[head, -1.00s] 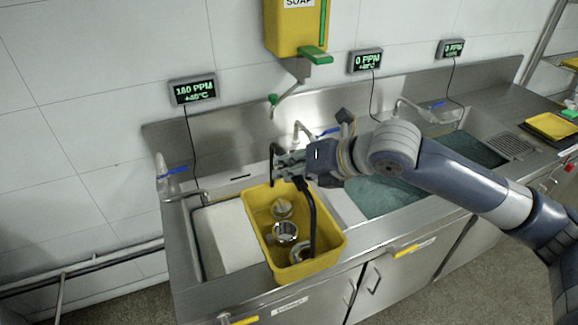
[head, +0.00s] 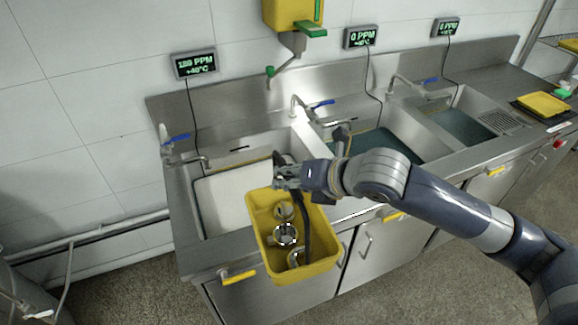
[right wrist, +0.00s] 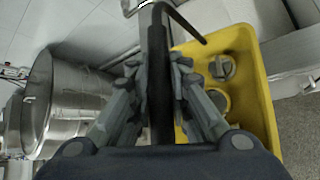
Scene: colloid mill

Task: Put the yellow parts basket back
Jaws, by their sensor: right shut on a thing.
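The yellow parts basket (head: 322,262) hangs from my right gripper (head: 284,176) in the head view, in front of the left sink's front edge. It holds several metal parts, among them a ring-like part (head: 286,235). The right gripper is shut on the basket's dark handle, which shows upright between the fingers in the right wrist view (right wrist: 159,75). The basket (right wrist: 262,75) is at the right there, with round metal parts inside. My left gripper is not in view.
Faucets (head: 298,108) stand behind. A steel vessel (right wrist: 75,105) is at the left in the right wrist view. Floor in front of the cabinets is clear.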

